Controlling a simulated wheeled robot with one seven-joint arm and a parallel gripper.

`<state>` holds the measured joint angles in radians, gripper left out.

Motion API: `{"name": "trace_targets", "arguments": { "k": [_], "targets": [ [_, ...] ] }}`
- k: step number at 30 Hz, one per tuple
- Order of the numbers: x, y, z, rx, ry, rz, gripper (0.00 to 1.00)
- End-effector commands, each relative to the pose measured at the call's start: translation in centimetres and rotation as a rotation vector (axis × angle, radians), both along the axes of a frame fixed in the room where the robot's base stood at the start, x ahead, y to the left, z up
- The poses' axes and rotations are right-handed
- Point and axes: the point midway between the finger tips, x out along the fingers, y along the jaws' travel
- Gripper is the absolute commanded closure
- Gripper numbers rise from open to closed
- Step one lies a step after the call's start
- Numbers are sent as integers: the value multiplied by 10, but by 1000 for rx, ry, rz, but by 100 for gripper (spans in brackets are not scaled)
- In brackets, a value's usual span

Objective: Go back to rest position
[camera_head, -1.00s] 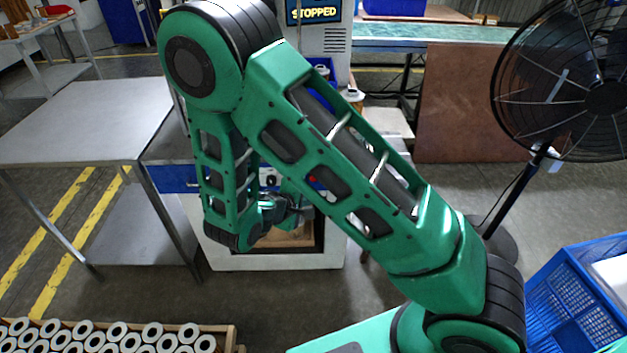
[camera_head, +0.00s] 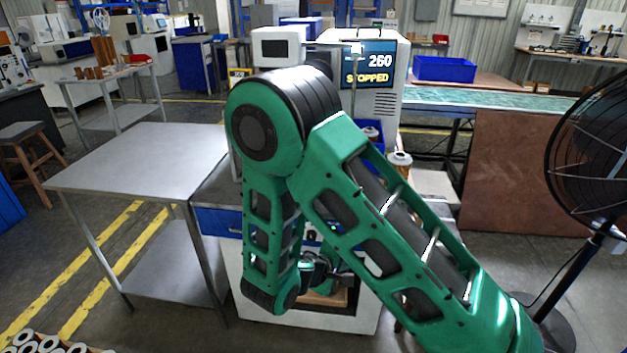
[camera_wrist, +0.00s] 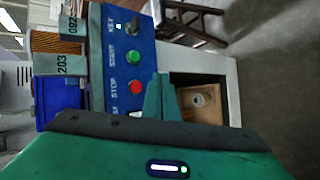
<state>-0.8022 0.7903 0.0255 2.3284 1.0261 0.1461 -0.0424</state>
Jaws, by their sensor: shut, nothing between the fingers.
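My gripper (camera_head: 330,272) hangs at the end of my folded green arm, in front of the white machine; in the head view my arm partly hides it. In the wrist view a green finger (camera_wrist: 160,98) stands up in front of the machine's blue control panel (camera_wrist: 125,60). The gripper is shut with nothing held. The panel carries a green start button (camera_wrist: 133,57), a red stop button (camera_wrist: 135,87) and a key switch (camera_wrist: 131,27). The machine's screen (camera_head: 369,68) reads 260 and STOPPED.
A bare metal table (camera_head: 140,165) stands to the left. A black fan (camera_head: 600,170) stands at the right, near a brown panel (camera_head: 515,175) below the conveyor (camera_head: 480,103). A wooden box (camera_wrist: 200,103) with a round white part sits in the machine's opening. Yellow lines mark the floor at left.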

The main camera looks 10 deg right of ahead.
Motion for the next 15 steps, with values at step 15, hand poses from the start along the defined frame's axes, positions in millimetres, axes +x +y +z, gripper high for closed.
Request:
{"name": "trace_targets", "arguments": {
  "k": [15],
  "targets": [
    [-47, -121, 78, 267, 12, -494, 100]
  ]
}}
